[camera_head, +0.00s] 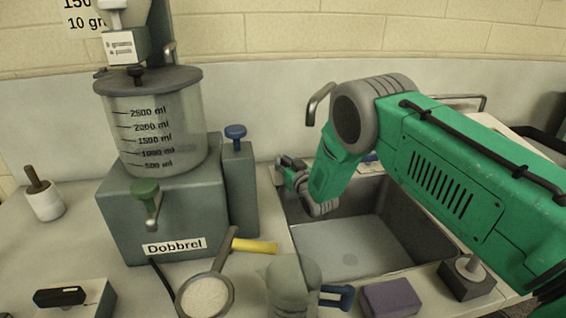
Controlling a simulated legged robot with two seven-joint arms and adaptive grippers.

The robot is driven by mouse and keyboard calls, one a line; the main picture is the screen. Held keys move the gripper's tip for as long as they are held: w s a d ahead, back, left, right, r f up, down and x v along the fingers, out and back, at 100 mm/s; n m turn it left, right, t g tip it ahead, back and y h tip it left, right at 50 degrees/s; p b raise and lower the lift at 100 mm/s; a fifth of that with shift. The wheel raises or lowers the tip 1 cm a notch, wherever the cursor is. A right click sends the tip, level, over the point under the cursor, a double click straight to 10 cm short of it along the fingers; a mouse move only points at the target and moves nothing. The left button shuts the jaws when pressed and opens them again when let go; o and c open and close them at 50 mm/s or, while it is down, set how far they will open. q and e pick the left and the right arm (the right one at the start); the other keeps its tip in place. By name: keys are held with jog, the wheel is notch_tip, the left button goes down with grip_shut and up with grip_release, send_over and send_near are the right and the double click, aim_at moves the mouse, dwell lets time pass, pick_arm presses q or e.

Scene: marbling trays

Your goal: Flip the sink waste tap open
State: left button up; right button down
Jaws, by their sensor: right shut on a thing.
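The grey sink (350,235) is set into the worktop at right of centre, with a round drain mark on its floor. My right arm, green with grey joints, reaches in from the right over it. My right gripper (289,167) is at the sink's back left corner, small and partly turned away. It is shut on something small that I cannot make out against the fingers. I cannot pick out the sink waste tap with certainty; my arm hides part of the back rim. My left gripper is not in view.
Left of the sink stands the Dobbrel machine (118,222) with its clear measuring tank (185,118) and a blue-topped post (240,185). In front are a sieve (206,297), a grey jug (290,285), a purple sponge (390,298) and a knobbed block (468,282). A metal spout (318,105) rises behind.

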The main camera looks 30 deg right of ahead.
jog(key=shift+s+d+f, duration=0.1)
jog(key=shift+f, duration=0.05)
jog(key=shift+d+f, duration=0.1)
jog(key=shift+d, duration=0.1)
dwell(0.5)
jog(key=c, duration=1.5)
grip_release()
jog(key=shift+s, duration=0.1)
jog(key=shift+o, duration=0.3)
jog(key=shift+s+d, duration=0.1)
jog(key=shift+d, duration=0.05)
jog(key=shift+s, duration=0.45)
jog(key=s, duration=1.1)
